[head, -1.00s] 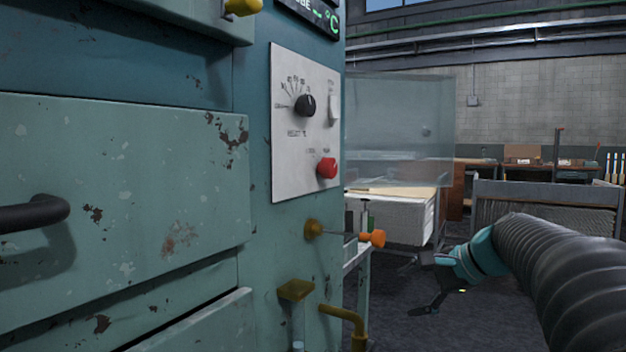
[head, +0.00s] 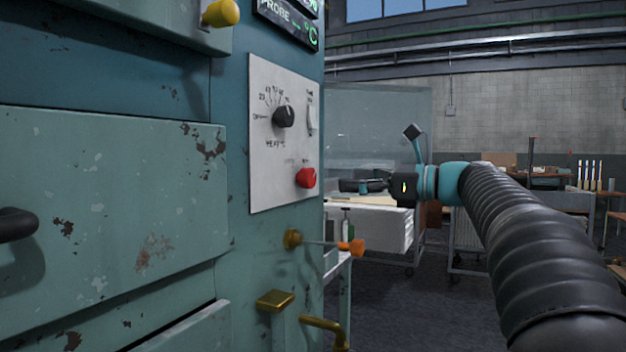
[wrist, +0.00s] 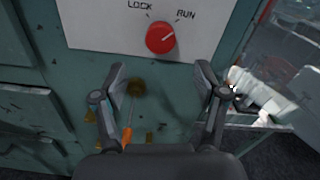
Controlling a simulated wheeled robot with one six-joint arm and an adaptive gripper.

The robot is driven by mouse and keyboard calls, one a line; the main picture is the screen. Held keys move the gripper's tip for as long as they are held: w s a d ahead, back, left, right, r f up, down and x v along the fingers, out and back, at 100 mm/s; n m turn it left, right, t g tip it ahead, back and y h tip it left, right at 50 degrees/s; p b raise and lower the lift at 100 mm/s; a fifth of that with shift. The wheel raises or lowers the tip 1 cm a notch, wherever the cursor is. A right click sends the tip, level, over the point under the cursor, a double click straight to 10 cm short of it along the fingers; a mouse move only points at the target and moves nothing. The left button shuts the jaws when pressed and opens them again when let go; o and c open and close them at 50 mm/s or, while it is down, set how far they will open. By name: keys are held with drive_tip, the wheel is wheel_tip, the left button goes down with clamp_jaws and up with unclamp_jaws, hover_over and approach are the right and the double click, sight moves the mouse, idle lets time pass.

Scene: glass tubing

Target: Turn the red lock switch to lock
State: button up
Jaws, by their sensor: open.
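The red lock switch (head: 306,178) is a round knob low on the white control panel (head: 262,170) of the teal cabinet. In the wrist view the red knob (wrist: 160,38) sits below the labels LOCK on the left and RUN on the right. Its pale pointer line is turned up and right, toward RUN. My gripper (head: 345,186) is to the right of the knob in the head view, apart from it. In the wrist view my gripper (wrist: 160,80) is open and empty, with its fingertips below the knob on either side.
A black dial (head: 284,115) and a pale rocker switch (head: 312,118) share the panel. Below it, an orange-tipped rod (head: 350,246) and a brass pipe (head: 325,323) stick out from the cabinet.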

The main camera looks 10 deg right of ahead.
sight(312, 178)
drive_tip(key=x, duration=0.9)
drive_tip(key=shift+w+a, duration=0.2)
drive_tip(key=shift+a, duration=0.05)
drive_tip(key=c, duration=1.1)
